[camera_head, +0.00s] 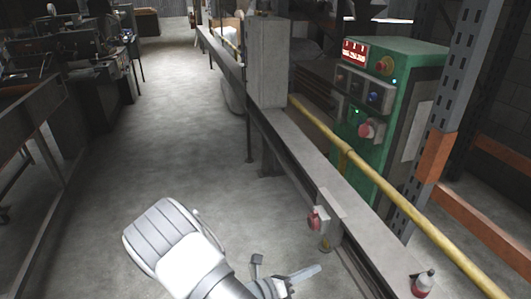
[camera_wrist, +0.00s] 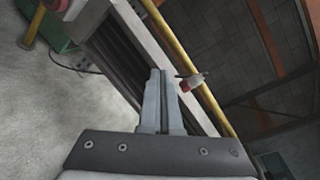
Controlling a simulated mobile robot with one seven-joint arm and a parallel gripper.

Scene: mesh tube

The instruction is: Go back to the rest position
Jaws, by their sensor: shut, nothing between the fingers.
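In the wrist view, the two fingers of my gripper (camera_wrist: 161,78) lie together with nothing between them. In the head view, my arm shows at the bottom middle, over the floor and to the left of the grey rail. A small bottle with a red band (camera_head: 423,283) stands on the rail at the lower right. It also shows in the wrist view (camera_wrist: 191,82), just right of the fingertips and apart from them.
A grey rail (camera_head: 290,150) with a yellow pipe (camera_head: 395,205) runs along the right. A green control cabinet (camera_head: 405,100) stands behind it. A red button box (camera_head: 316,220) hangs on the rail. Dark workbenches (camera_head: 95,75) line the left. The aisle floor (camera_head: 160,130) between is clear.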

